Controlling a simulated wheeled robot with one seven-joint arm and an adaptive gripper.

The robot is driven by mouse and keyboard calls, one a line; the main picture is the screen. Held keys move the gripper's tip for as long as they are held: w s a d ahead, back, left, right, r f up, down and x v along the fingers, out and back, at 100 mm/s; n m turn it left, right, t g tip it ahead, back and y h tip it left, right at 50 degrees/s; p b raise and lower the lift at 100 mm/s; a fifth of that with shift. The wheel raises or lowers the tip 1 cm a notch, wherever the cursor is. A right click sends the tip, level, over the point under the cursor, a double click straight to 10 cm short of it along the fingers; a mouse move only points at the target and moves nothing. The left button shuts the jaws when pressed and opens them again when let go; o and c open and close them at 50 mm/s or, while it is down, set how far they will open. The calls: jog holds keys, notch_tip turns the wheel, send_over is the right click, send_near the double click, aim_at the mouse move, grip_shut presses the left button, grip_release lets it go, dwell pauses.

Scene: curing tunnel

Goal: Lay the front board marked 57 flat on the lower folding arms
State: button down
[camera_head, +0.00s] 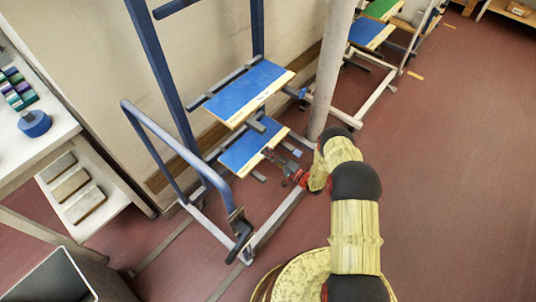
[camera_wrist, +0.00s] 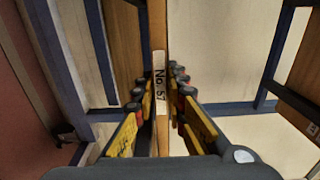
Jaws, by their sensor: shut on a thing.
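The front board marked 57 (camera_head: 252,146) has a blue top and a pale wooden edge. In the wrist view its edge (camera_wrist: 159,40) runs upright between my fingers, with the label "No. 57" on it. My gripper (camera_head: 271,156) is shut on this front edge; the fingers also show in the wrist view (camera_wrist: 160,88). The board looks about level at the height of the lower folding arms (camera_head: 291,148), beneath another blue board (camera_head: 250,92) on the rack. I cannot tell whether it touches the arms, since its underside is hidden.
The blue rack frame (camera_head: 163,70) stands against the wall, with a curved rail (camera_head: 170,133) at its left. A pale post (camera_head: 330,70) stands close right of the boards. A white bench (camera_head: 30,140) is at left. Open red floor (camera_head: 450,170) lies to the right.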

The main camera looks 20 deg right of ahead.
jog(key=shift+f, duration=0.5)
jog(key=c, duration=1.7)
grip_release()
jog(key=shift+c, duration=0.2)
jog(key=shift+f, duration=0.1)
jog(key=v, duration=1.2)
